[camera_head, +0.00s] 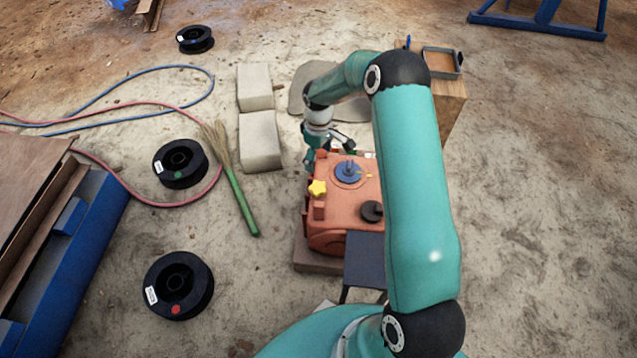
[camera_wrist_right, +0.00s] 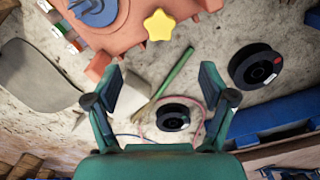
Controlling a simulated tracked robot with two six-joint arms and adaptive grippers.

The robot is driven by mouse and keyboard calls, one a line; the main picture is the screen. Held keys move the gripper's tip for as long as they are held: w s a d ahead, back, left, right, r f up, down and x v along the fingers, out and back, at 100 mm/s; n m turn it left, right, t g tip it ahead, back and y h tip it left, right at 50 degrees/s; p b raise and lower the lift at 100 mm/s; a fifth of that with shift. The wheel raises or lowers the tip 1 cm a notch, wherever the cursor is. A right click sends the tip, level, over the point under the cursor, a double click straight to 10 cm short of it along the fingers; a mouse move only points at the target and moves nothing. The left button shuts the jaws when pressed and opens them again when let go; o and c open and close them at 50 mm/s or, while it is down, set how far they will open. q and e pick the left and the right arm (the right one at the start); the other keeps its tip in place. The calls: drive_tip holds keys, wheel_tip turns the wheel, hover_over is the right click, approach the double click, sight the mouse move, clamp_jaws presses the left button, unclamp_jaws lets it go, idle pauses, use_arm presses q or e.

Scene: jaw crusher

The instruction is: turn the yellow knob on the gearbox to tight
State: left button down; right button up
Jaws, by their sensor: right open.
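The orange-red gearbox (camera_head: 335,212) stands on a low block in the middle of the head view. My left gripper is not in view.
A blue disc with a handle (camera_head: 348,172) and a black knob (camera_head: 371,211) are also on the gearbox. Grey blocks (camera_head: 260,140), a green-handled broom (camera_head: 238,195) and black spools (camera_head: 180,163) lie to the left. A wooden stand (camera_head: 450,100) is behind right.

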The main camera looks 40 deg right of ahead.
sight(319, 187)
wheel_tip(319, 187, down, 16)
drive_tip(key=shift+r+b, duration=0.25)
drive_tip(key=shift+b, duration=0.95)
